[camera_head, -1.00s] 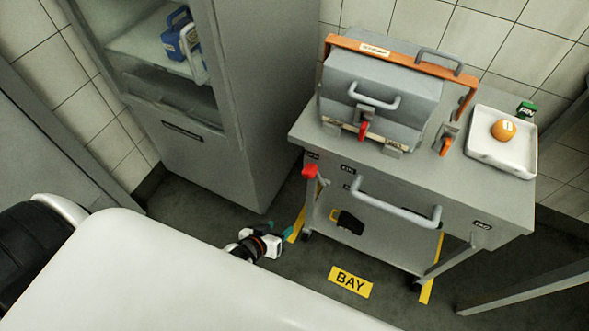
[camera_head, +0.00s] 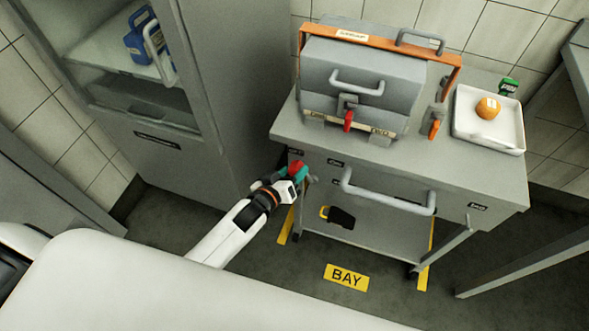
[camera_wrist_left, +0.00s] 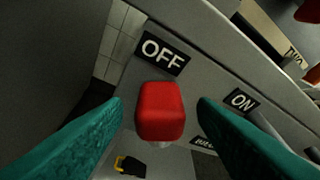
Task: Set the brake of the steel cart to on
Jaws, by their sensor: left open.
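The steel cart (camera_head: 400,165) stands against the tiled wall. Its brake lever has a red knob (camera_head: 297,168) at the cart's left front corner. In the left wrist view the red knob (camera_wrist_left: 160,111) lies between the teal fingers, just below the OFF label (camera_wrist_left: 163,53); the ON label (camera_wrist_left: 241,101) is to its right. My left gripper (camera_head: 293,172) is open around the knob, with a visible gap on each side. Its fingers partly hide the knob in the head view. My right gripper is not in view.
A grey cabinet (camera_head: 215,110) stands close on the left of the cart. On the cart top are a grey box with an orange frame (camera_head: 358,85) and a white tray (camera_head: 490,138) holding an orange round thing. A handle bar (camera_head: 388,196) juts from the cart front.

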